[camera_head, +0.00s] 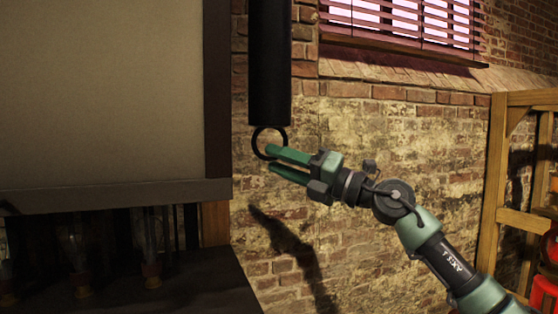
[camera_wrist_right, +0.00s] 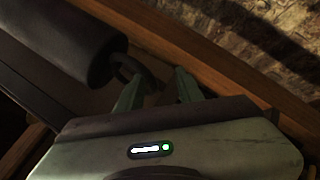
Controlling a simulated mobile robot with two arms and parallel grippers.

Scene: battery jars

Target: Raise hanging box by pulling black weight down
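The black weight (camera_head: 269,70) is a long dark cylinder hanging upright, with a black ring (camera_head: 256,142) at its lower end. My right gripper (camera_head: 270,159) is at the ring, its green fingers apart. The upper finger overlaps the ring's right side. In the right wrist view the weight (camera_wrist_right: 65,42) is at the upper left, and the ring (camera_wrist_right: 124,66) reaches towards the gap between the fingers (camera_wrist_right: 157,88). I cannot tell whether they touch. A large box with a beige panel (camera_head: 100,95) and dark frame, apparently the hanging box, fills the left. My left gripper is not in view.
Glass jars (camera_head: 152,265) stand in shadow below the box, over a dark surface (camera_head: 205,285). A brick wall (camera_head: 380,140) is behind the weight, with a shuttered window (camera_head: 410,20) above. A wooden shelf frame (camera_head: 495,170) with red objects stands at right.

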